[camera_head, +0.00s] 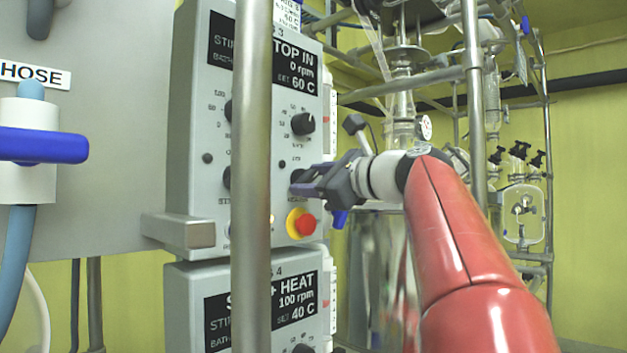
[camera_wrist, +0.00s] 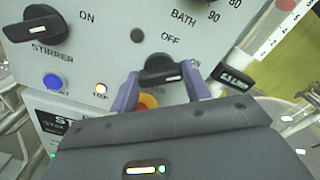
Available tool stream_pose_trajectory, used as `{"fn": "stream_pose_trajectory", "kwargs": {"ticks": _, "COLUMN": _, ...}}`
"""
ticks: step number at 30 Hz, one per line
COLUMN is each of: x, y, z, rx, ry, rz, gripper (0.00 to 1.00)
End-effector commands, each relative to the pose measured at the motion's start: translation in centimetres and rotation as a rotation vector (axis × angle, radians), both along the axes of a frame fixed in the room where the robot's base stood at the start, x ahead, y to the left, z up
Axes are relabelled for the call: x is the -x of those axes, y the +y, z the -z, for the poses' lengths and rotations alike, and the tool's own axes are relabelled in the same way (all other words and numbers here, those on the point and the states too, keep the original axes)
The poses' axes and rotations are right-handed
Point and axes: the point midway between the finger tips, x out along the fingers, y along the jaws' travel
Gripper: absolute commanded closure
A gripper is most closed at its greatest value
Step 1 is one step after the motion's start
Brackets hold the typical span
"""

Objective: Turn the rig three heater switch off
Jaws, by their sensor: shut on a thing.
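The rig three control box (camera_head: 200,130) is a grey panel whose display reads 0 rpm and SET 60 C. Its heater switch is a black rotary knob (camera_wrist: 162,68), with OFF printed above it and ON to its right. A white mark on the knob's face points rightward, towards ON. My gripper (camera_wrist: 162,82) has its two purple fingers shut on the knob, one on each side. In the head view my gripper (camera_head: 304,186) reaches the panel from the right and partly hides the heater switch (camera_head: 297,177).
A red stop button with a yellow collar (camera_head: 301,223) sits just below my gripper. The stirrer knob (camera_wrist: 38,23) is to the left. A vertical metal post (camera_head: 251,150) crosses in front of the box. A second box (camera_head: 220,280) is below. Glassware stands behind my arm.

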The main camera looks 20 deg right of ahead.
Motion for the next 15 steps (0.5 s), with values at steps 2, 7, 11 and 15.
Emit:
{"fn": "stream_pose_trajectory", "kwargs": {"ticks": 2, "x": -0.02, "y": 0.06, "z": 0.05, "rx": 0.051, "ry": -0.02, "rz": -0.002, "gripper": 0.76}}
{"fn": "stream_pose_trajectory", "kwargs": {"ticks": 7, "x": -0.02, "y": 0.08, "z": 0.08, "rx": 0.191, "ry": -0.076, "rz": -0.002, "gripper": 0.76}}
{"fn": "stream_pose_trajectory", "kwargs": {"ticks": 11, "x": -0.02, "y": 0.04, "z": 0.11, "rx": 0.305, "ry": -0.124, "rz": -0.001, "gripper": 0.76}}
{"fn": "stream_pose_trajectory", "kwargs": {"ticks": 15, "x": -0.02, "y": 0.01, "z": 0.13, "rx": 0.429, "ry": -0.174, "rz": -0.001, "gripper": 0.76}}
